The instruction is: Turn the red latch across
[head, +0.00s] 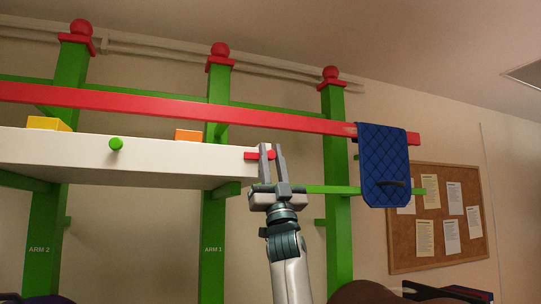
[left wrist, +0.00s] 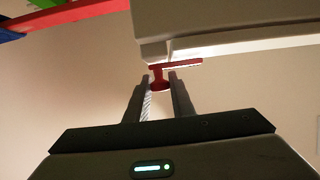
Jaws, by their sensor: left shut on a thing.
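The red latch (head: 250,156) is at the right end of the white shelf board (head: 130,160). In the left wrist view the red latch (left wrist: 184,65) shows a flat bar lying along the board's edge and a knob between the fingertips. My left gripper (head: 272,150) points upward at the board's end and is shut on the latch; it also shows in the left wrist view (left wrist: 159,80). Its fingers hide part of the latch in the head view. My right gripper is not in view.
A long red rail (head: 180,110) runs above the board, and a blue quilted pad (head: 383,150) hangs over its right part. Green posts (head: 338,220) stand behind. A yellow block (head: 47,124) and an orange block (head: 188,135) show at the board. A green knob (head: 116,144) is on its front.

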